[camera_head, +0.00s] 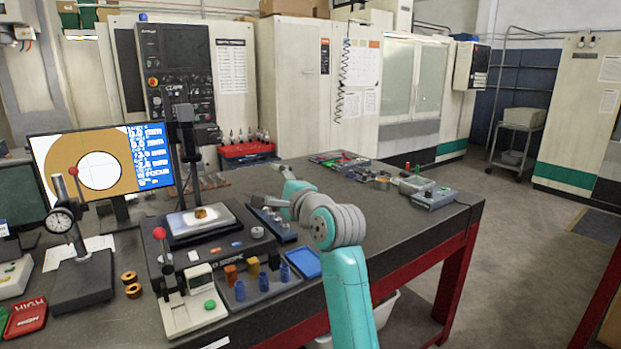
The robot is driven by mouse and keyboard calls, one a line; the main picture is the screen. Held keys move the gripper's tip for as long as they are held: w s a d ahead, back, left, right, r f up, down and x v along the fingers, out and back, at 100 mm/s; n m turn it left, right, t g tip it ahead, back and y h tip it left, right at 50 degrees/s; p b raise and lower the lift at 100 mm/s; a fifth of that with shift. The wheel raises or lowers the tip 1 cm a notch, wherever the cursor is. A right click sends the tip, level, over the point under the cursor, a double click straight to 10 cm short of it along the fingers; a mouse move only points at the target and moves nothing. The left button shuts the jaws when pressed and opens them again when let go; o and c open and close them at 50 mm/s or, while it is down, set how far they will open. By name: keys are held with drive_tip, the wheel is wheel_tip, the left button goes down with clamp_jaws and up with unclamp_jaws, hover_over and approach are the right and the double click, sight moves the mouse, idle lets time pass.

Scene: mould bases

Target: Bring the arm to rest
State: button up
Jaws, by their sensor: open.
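My teal and grey arm (345,290) rises from the bottom of the view and bends at a large grey joint. Its far part reaches left over the dark table (400,240). My gripper (262,202) is at the far end, small and partly lost against the dark things behind it. It is open, and I see nothing held in it. It is to the right of the measuring stand's stage (183,221), which bears a small brass-coloured part (200,213). I cannot tell its exact height above the table.
A monitor (100,165) and a dial gauge stand (82,280) are at the left. A tray (255,290) with blue and orange pieces lies near the front edge, beside a blue pad (306,263). Small tools and a grey device (430,196) lie farther right. The right part of the table has clear room.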

drive_tip(key=s+d+f+n+h, duration=0.15)
drive_tip(key=s+d+f, duration=0.4)
drive_tip(key=f, duration=0.65)
drive_tip(key=s+d+f+n+h, duration=0.15)
drive_tip(key=s+d+f, duration=0.35)
drive_tip(key=f, duration=0.6)
drive_tip(key=s+d+f+h, duration=0.2)
drive_tip(key=s+d+f, duration=0.3)
drive_tip(key=f, duration=0.7)
drive_tip(key=s+d+f+n+h, duration=0.1)
drive_tip(key=s+d+f+n, duration=0.15)
drive_tip(key=s, duration=0.75)
drive_tip(key=s+d+f+n+h, duration=0.1)
drive_tip(key=s+d+f, duration=0.25)
drive_tip(key=s, duration=0.65)
drive_tip(key=s+d+f+n+h, duration=0.15)
drive_tip(key=s+f, duration=0.25)
drive_tip(key=s, duration=0.6)
drive_tip(key=s+d+r+n, duration=0.1)
drive_tip(key=s+r+n, duration=0.2)
drive_tip(key=s, duration=0.7)
drive_tip(key=s+d+r+n+h, duration=0.1)
drive_tip(key=s+d+r+n, duration=0.1)
drive_tip(key=s, duration=0.7)
wheel_tip(320, 180, up, 3)
drive_tip(key=shift+s+f+n, duration=0.2)
drive_tip(key=shift+s+n, duration=0.15)
drive_tip(key=shift+n, duration=0.25)
